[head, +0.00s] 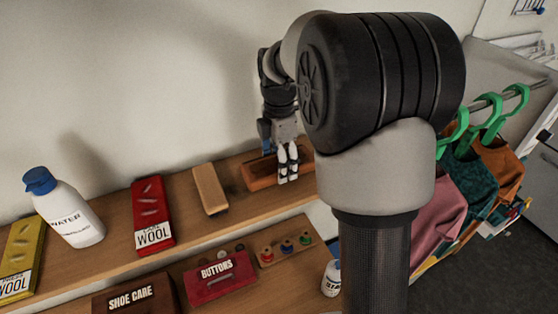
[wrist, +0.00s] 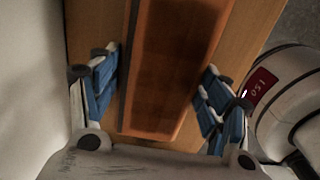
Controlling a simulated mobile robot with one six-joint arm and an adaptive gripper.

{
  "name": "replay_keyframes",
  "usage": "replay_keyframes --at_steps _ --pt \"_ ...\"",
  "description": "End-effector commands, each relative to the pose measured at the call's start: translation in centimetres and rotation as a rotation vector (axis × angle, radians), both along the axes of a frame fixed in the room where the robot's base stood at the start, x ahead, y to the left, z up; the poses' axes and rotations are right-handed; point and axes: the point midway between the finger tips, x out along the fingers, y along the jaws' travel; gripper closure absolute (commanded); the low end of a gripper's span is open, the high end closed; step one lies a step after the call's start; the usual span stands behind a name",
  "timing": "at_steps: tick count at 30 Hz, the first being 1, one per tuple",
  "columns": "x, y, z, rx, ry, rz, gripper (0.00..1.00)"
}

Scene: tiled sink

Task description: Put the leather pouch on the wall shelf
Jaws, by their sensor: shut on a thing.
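The leather pouch (head: 260,172) is a long orange-brown block shape at the right part of the wall shelf (head: 112,250), near the wall. It is low over the shelf board or resting on it; I cannot tell which. My gripper (head: 288,177) points down at the pouch and is shut on it, hiding part of it in the head view. In the wrist view the pouch (wrist: 170,65) runs lengthwise between the blue-padded fingers of my gripper (wrist: 160,100). The wooden shelf board (wrist: 245,50) shows behind it. My arm hides the shelf's right end in the head view.
A wooden brush (head: 210,190), a red wool box (head: 152,212), a white water bottle (head: 65,210) and a yellow box (head: 20,260) stand left along the shelf. Below are a buttons box (head: 220,278), a shoe care box (head: 135,300) and a spool tray (head: 285,250). Clothes (head: 480,185) hang right.

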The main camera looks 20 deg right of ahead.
Motion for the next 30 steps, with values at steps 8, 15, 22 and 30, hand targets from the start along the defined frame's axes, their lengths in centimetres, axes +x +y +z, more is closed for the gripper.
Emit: replay_keyframes --at_steps 8,15,22,30 --pt "0.0 0.0 -0.3 0.000 0.001 0.000 0.21" --pt "0.0 0.0 -0.3 0.000 0.000 0.000 0.09" --pt "0.0 0.0 -0.3 0.000 0.000 0.000 0.09" --pt "0.1 0.0 2.2 -0.001 -0.005 0.000 0.09"
